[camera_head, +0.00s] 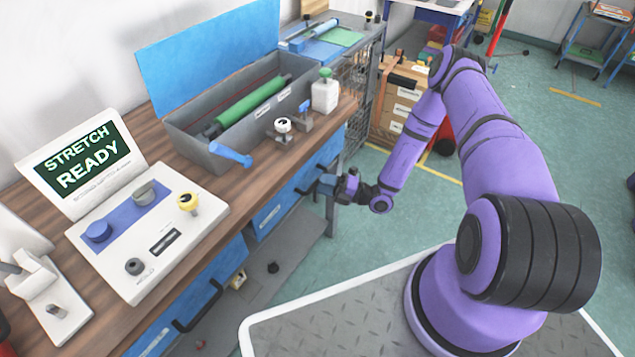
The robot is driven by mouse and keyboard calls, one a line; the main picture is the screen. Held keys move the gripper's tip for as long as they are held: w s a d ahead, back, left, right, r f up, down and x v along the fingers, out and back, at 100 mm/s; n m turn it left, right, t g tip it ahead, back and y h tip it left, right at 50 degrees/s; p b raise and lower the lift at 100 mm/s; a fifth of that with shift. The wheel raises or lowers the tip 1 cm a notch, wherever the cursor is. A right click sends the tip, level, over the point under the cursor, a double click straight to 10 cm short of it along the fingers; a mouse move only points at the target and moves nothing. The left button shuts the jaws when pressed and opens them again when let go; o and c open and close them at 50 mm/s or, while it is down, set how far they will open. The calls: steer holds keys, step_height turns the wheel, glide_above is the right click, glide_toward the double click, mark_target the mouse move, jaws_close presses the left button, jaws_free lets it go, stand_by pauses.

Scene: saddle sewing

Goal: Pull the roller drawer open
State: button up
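A blue drawer front (267,218) with a white label is set under the wooden workbench; the label is too small to read. My gripper (322,184) is at the right part of this blue front, at or very close to the handle's far end. I cannot tell whether it touches the handle, and its fingers are too small to show open or shut. Another blue drawer (152,338) with a dark handle (197,308) is nearer, at the lower left. I cannot tell by label which is the roller drawer.
On the wooden bench (115,316) stand a grey open bin (188,147) with a green roller (250,102), a control panel (150,258) and a "STRETCH READY" screen (80,165). A grey shelf (291,262) lies below. The green floor (385,235) before the drawers is clear.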

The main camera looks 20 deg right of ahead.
steer(key=shift+x, duration=1.25)
steer(key=shift+c, duration=0.4)
jaws_close()
steer(key=shift+s, duration=0.1)
steer(key=s+d, duration=0.7)
steer(key=s, duration=0.2)
steer(key=s+d, duration=0.7)
steer(key=s, duration=0.3)
steer(key=shift+s+d, duration=0.15)
steer(key=shift+s, duration=0.15)
steer(key=shift+o, duration=0.4)
jaws_free()
